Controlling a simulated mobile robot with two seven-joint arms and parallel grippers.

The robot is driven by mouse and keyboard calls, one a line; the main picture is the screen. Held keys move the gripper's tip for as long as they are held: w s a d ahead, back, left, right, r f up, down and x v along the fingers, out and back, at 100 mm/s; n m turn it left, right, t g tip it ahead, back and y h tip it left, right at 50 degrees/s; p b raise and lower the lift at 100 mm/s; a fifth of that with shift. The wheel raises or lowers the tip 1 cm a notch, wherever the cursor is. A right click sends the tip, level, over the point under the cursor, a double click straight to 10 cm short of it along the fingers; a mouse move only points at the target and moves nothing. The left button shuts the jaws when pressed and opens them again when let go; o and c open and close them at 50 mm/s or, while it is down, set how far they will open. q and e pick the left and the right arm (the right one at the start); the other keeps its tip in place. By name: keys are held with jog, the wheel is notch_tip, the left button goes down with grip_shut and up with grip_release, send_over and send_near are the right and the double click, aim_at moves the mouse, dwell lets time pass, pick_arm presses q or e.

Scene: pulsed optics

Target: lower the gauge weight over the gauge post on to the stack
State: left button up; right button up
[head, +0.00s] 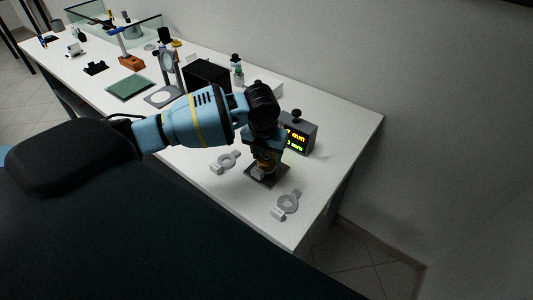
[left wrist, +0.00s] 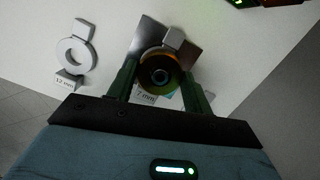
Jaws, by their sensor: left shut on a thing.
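My left gripper (head: 264,162) points down over a dark square base plate (head: 254,180) near the front end of the bench. In the left wrist view its fingers (left wrist: 160,88) are closed on both sides of a round brass gauge weight (left wrist: 175,83) with a dark centre hole. Under the weight, a grey tab (left wrist: 173,38) and a label reading 7 mm show on the base plate (left wrist: 188,55). The weight hides most of the stack. The gauge post cannot be made out clearly, nor whether the weight touches the stack. My right gripper is not in view.
Two loose grey ring gauges lie on the bench, one left of the plate (head: 226,161) and one nearer the front (head: 288,205). A display box (head: 307,140) with lit digits stands close behind the gripper. A black box (head: 206,75) and optics stand farther back.

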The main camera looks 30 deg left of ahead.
pick_arm(q)
jog(key=shift+f, duration=0.35)
jog(key=o, duration=1.6)
jog(key=shift+c, duration=0.2)
jog(key=r, duration=0.5)
jog(key=s+r, duration=0.1)
jog(key=r, duration=0.1)
jog(key=shift+s+d+r, duration=0.1)
jog(key=shift+r, duration=0.3)
jog(key=shift+f, duration=0.1)
